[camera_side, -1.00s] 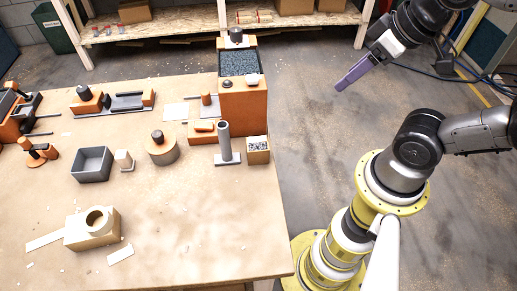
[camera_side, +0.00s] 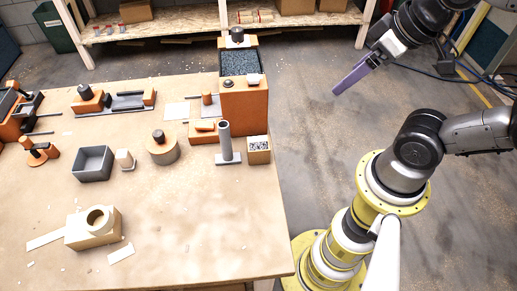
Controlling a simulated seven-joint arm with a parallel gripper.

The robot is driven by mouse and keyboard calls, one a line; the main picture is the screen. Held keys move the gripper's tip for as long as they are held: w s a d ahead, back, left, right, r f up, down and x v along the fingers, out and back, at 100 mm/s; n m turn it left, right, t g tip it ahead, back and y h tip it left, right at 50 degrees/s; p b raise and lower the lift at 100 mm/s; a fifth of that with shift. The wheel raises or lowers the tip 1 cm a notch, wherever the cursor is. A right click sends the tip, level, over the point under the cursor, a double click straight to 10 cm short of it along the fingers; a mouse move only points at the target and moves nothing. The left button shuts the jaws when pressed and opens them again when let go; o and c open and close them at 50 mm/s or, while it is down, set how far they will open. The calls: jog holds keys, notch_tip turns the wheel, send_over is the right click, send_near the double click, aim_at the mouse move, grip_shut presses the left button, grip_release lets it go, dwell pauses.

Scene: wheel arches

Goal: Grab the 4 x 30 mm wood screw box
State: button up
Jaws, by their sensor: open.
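A small tan box (camera_side: 258,157) with an open top full of small grey pieces, which look like screws, stands at the right edge of the table. No label is readable on it, so I cannot confirm the size. My gripper (camera_side: 336,91), with long purple fingers, is in the air up and to the right of the box, beyond the table's right edge in the picture. It is open and empty, well apart from the box. The gap between the fingers is hard to see from this side.
An upright grey tube on a plate (camera_side: 225,145) stands just left of the box. A tall orange bin of dark granules (camera_side: 243,110) stands behind it. The table front (camera_side: 200,240) is clear.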

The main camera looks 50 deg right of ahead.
jog(key=n+g, duration=0.6)
jog(key=n, duration=0.3)
send_over(258, 143)
notch_tip(258, 143, down, 13)
jog(key=f, duration=0.6)
jog(key=shift+s+a+f, duration=0.15)
jog(key=shift+s+f, duration=0.1)
jog(key=shift+w+f, duration=0.15)
jog(key=shift+f, duration=1.4)
jog(key=shift+w+f, duration=0.1)
jog(key=shift+f, duration=1.45)
grip_shut()
